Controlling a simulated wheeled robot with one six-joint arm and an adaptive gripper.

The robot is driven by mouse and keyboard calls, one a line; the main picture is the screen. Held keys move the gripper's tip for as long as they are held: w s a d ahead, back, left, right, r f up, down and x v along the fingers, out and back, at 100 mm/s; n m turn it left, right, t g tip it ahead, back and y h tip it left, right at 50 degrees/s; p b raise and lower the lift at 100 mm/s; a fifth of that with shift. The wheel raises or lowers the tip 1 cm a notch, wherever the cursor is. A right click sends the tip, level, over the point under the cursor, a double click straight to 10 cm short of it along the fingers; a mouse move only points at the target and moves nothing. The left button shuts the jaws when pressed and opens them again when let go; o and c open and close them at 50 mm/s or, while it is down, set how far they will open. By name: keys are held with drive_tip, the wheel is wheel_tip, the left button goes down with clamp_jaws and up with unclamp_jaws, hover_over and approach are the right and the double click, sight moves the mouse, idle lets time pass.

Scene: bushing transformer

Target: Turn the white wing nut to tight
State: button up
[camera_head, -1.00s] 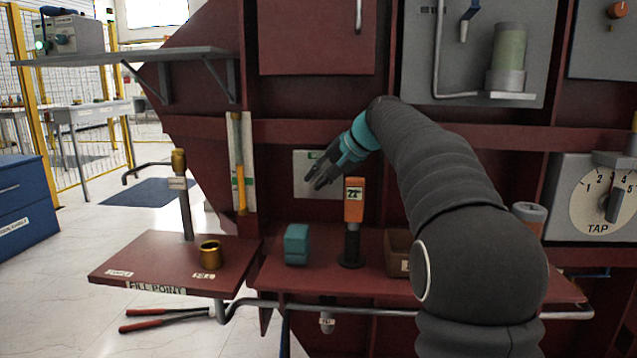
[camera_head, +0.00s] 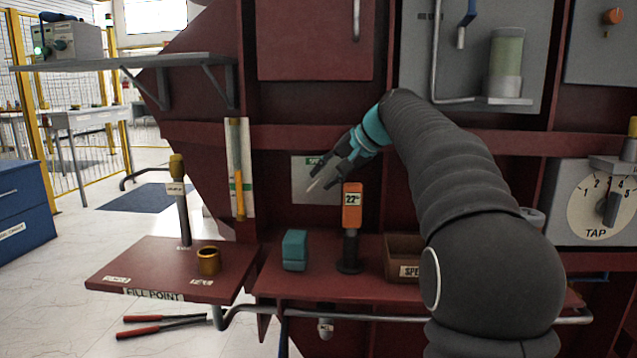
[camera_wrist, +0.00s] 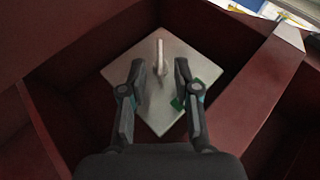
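The white wing nut (camera_wrist: 160,56) is a narrow, pale upright piece on a grey square plate (camera_wrist: 150,111) in the wrist view. In the head view a small pale tip (camera_head: 311,185), likely the wing nut, shows in front of the plate (camera_head: 301,169). My gripper (camera_wrist: 160,68) is open, with one dark finger to each side of the nut in the picture. I cannot tell how far it is from the nut, and no contact shows. In the head view my gripper (camera_head: 318,177) points down-left toward the plate.
Below stand an orange tool marked 22 (camera_head: 352,208), a teal block (camera_head: 294,250) and a brown box (camera_head: 401,246) on a red shelf. Red walls (camera_wrist: 70,60) surround the plate.

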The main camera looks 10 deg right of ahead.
drive_tip(key=v, duration=0.8)
drive_tip(key=shift+s+d+r, duration=0.1)
